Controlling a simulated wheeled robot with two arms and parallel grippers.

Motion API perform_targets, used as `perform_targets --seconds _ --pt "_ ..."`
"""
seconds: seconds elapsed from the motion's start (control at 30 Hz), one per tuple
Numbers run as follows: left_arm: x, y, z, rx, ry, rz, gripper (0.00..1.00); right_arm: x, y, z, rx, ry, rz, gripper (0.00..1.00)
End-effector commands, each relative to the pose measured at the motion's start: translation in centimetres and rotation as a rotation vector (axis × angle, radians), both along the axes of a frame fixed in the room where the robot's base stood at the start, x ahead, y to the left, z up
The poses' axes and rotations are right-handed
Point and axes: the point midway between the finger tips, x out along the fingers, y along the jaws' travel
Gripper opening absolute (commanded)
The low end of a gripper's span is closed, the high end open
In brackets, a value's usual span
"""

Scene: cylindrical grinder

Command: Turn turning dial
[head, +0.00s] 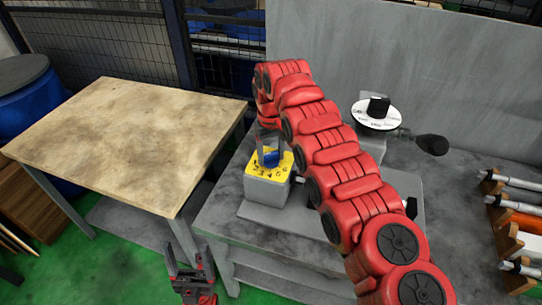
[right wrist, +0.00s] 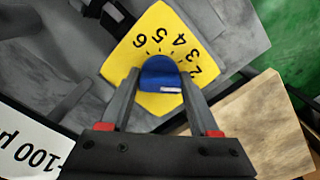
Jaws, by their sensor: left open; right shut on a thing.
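The turning dial is a blue knob (head: 271,158) on a yellow plate (head: 257,171) printed with black numbers. The plate tops a grey box on the grey workbench. In the right wrist view the knob (right wrist: 160,74) sits between my right gripper's fingers, and the yellow plate (right wrist: 150,38) shows numbers 2 to 6 around it. A small pale mark shows on the knob's near side. My right gripper (head: 270,148) reaches down from above and is shut on the knob. My left gripper (head: 187,262) is open and empty, low in front of the bench, away from the dial.
A wooden-topped table (head: 120,130) stands left of the grey workbench (head: 225,215). A black knob on a white disc (head: 376,115) and a black handle (head: 432,144) lie right of my right arm. A rack of rods (head: 515,215) is far right.

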Motion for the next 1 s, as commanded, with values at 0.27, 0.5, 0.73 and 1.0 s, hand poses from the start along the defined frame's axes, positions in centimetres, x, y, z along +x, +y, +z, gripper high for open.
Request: perform_targets --seconds 0.27,0.5,0.73,1.0 --pt "-0.01 0.00 -0.17 0.000 0.000 0.000 0.72 0.00 0.02 -0.01 0.000 0.000 0.080 0.07" --pt "-0.01 0.00 -0.17 0.000 0.000 0.000 0.72 0.01 0.02 0.01 0.000 -0.001 0.091 0.07" --pt "0.00 0.00 -0.17 0.000 0.000 0.000 0.72 0.02 0.01 0.03 0.000 -0.001 0.090 0.68" --pt "-0.01 0.00 -0.17 0.000 0.000 0.000 0.72 0.01 -0.01 0.01 0.000 0.000 0.089 0.90"
